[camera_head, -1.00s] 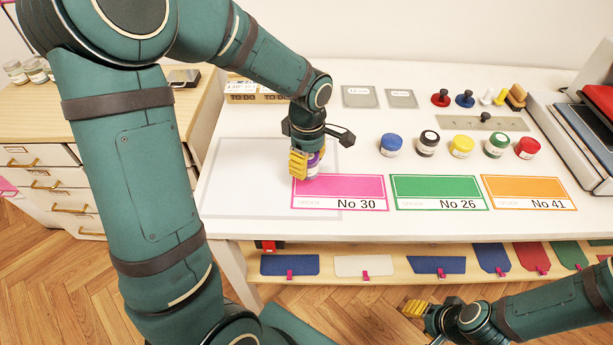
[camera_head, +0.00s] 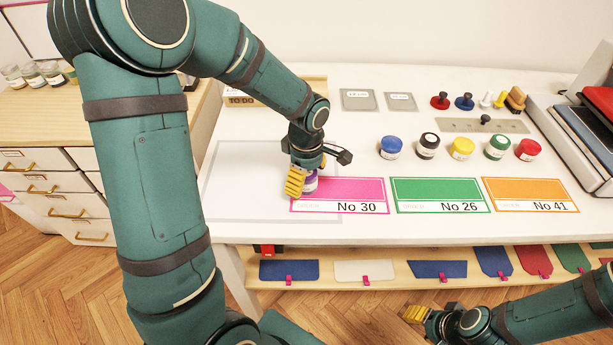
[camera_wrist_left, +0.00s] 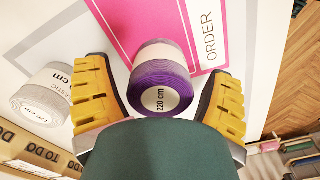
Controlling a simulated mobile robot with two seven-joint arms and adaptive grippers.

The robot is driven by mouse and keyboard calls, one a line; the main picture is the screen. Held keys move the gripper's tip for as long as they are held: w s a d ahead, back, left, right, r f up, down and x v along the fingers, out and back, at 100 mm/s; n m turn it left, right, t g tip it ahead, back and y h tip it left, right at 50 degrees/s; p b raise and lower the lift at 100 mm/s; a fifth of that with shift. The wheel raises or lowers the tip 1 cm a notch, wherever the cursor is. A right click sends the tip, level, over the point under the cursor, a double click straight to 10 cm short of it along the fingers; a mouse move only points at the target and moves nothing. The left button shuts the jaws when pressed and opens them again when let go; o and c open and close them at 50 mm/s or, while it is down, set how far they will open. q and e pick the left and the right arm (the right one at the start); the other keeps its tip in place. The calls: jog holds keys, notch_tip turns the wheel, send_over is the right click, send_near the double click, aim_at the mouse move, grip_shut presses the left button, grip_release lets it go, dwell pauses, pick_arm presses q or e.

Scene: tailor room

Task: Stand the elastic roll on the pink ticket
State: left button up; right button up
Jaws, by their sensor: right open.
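The elastic roll (camera_head: 311,183) is purple with a pale grey side. In the left wrist view it shows a "220 cm" label on its near face (camera_wrist_left: 161,96). It overlaps the upper left edge of the pink ticket (camera_head: 340,187), marked No 30; whether its whole base touches is hard to tell. My left gripper (camera_head: 301,182) is around it. In the left wrist view its yellow fingers (camera_wrist_left: 163,90) stand apart with small gaps on both sides of the roll. My right gripper (camera_head: 418,313) is open and empty at the lower right, off the table.
A whitish roll (camera_wrist_left: 40,102) stands left in the wrist view, hidden in the head view. Green (camera_head: 440,188) and orange (camera_head: 528,188) tickets lie to the right. Several coloured jars (camera_head: 462,147) stand behind them. The pink ticket's middle is clear.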

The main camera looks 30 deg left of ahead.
pick_arm(q)
jog(key=shift+r, duration=0.1)
jog(key=shift+r+p, duration=0.2)
jog(key=shift+p, duration=0.1)
notch_tip(320, 180, up, 12)
jog(key=p, duration=0.2)
jog(key=shift+f, duration=0.15)
dwell(0.5)
